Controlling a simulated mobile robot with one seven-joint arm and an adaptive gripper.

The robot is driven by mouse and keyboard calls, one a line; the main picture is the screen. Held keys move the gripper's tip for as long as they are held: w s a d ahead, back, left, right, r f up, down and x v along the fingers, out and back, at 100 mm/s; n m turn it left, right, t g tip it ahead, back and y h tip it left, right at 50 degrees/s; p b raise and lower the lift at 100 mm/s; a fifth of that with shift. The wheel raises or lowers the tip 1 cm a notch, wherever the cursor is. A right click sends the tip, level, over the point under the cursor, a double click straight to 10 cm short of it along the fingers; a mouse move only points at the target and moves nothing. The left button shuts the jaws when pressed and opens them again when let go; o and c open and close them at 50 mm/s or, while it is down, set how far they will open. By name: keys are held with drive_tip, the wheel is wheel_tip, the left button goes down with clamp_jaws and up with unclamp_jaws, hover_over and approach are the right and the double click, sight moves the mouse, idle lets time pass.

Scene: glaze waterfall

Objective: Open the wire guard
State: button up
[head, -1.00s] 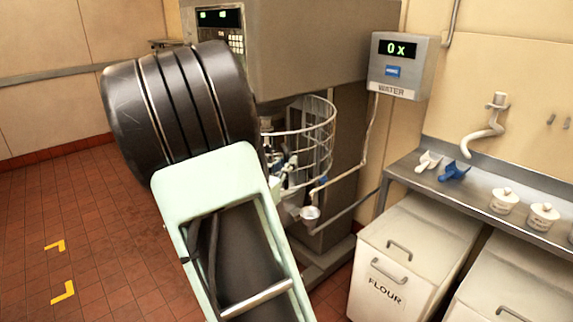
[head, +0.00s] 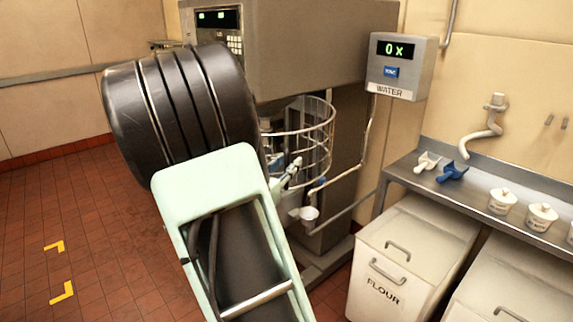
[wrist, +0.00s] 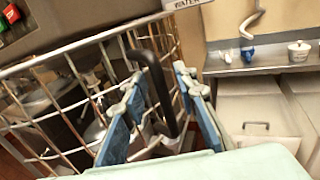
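The wire guard (head: 308,131) is a round cage of metal wires at the front of the big mixer (head: 300,45), and its wires fill the left of the wrist view (wrist: 70,88). A black bar handle (wrist: 157,85) stands on the guard in the wrist view. My gripper (wrist: 158,98) has blue-padded fingers, one on each side of the handle. It looks open, with gaps between the pads and the handle. In the head view my gripper (head: 288,168) is at the guard's lower front, partly hidden by my arm. The handle cannot be made out there.
A water meter box (head: 399,65) and pipe are right of the guard. A small white cup (head: 309,214) is below it. Flour bins (head: 412,250) and a steel shelf (head: 480,195) with scoops and tubs stand on the right. Open tiled floor lies left.

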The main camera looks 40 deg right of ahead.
drive_tip(key=v, duration=1.2)
